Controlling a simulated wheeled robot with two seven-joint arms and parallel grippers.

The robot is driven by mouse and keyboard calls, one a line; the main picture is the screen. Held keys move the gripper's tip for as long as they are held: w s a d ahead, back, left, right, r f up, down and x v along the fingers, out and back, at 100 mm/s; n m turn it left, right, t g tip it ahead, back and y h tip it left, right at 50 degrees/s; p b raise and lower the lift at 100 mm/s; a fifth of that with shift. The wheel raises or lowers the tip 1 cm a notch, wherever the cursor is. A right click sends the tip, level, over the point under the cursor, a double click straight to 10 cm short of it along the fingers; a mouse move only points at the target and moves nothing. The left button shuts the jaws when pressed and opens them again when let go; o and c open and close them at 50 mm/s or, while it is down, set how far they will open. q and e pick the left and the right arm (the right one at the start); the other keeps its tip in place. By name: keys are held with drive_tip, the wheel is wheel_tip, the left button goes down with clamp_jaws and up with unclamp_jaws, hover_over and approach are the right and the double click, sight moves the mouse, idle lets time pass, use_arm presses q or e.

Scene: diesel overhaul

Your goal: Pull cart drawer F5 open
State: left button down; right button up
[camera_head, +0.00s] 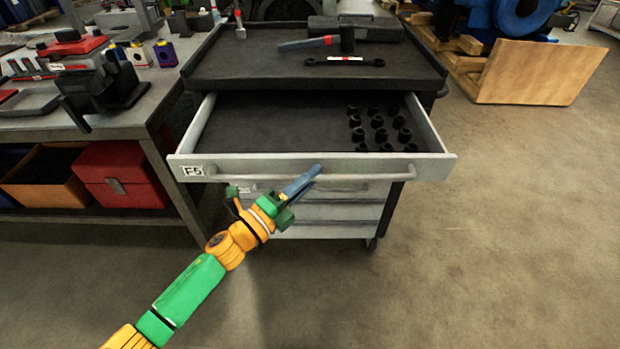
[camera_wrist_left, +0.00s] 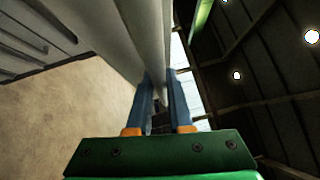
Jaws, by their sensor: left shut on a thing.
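Drawer F5 (camera_head: 250,168) stands well out from the tool cart, its label at the left of its pale front. A long bar handle (camera_head: 375,176) runs across that front. Several black sockets lie in the right part of the drawer. My left gripper (camera_head: 314,172) is shut on the handle near its middle. In the left wrist view its blue fingers (camera_wrist_left: 162,105) lie on both sides of the pale handle bar (camera_wrist_left: 167,45). My right gripper is not in view.
The cart top (camera_head: 240,65) holds a hammer (camera_head: 345,40), a dark wrench (camera_head: 344,61) and a black case. A workbench (camera_head: 150,110) with vises and a red box (camera_head: 122,175) below stands close on the left. The floor in front and to the right is clear.

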use_arm(q)
drive_tip(key=c, duration=0.8)
unclamp_jaws()
drive_tip(key=shift+c, duration=0.2)
drive_tip(key=v, duration=0.7)
drive_tip(key=shift+b, duration=0.4)
